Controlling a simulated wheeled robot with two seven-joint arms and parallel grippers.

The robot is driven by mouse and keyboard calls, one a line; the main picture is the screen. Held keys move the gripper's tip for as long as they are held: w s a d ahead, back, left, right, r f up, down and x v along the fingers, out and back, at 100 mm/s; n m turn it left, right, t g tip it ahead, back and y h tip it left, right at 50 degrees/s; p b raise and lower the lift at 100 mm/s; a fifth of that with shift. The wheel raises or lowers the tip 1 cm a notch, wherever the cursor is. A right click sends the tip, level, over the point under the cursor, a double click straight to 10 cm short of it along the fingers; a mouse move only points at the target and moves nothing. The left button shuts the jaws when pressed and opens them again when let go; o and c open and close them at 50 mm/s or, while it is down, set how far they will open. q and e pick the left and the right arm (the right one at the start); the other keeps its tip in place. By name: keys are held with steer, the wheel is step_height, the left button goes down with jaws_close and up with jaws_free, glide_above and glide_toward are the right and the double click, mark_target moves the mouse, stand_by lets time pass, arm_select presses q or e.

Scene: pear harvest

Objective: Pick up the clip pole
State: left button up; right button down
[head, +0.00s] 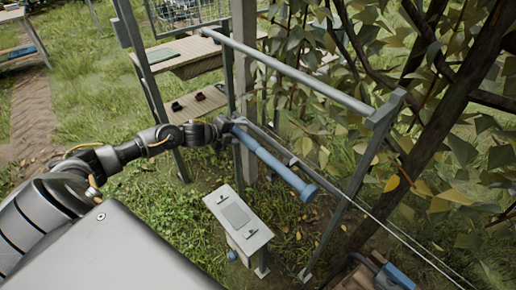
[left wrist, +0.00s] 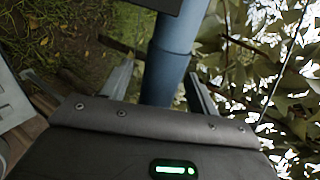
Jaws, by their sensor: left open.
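The clip pole appears to be the blue, thick-handled pole (head: 275,163) that slants down to the right below the rack's upper bar, with a wider collar at its lower end. My left gripper (head: 226,124) is at the pole's upper left end. In the left wrist view the blue pole (left wrist: 168,62) runs between the two fingers of my left gripper (left wrist: 158,84), which are apart. Whether a finger touches the pole cannot be told. My right gripper is not in view.
A grey metal rack (head: 300,75) frames the pole, with a post on its right. A small white-topped stand (head: 238,218) is below the pole. A wooden shelf (head: 195,105) stands behind. Leafy branches (head: 345,60) crowd the right side. Grass lies open at left.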

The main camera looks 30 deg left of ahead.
mark_target(236, 128)
arm_select(q)
steer(key=shift+w, duration=0.1)
steer(key=c, duration=1.2)
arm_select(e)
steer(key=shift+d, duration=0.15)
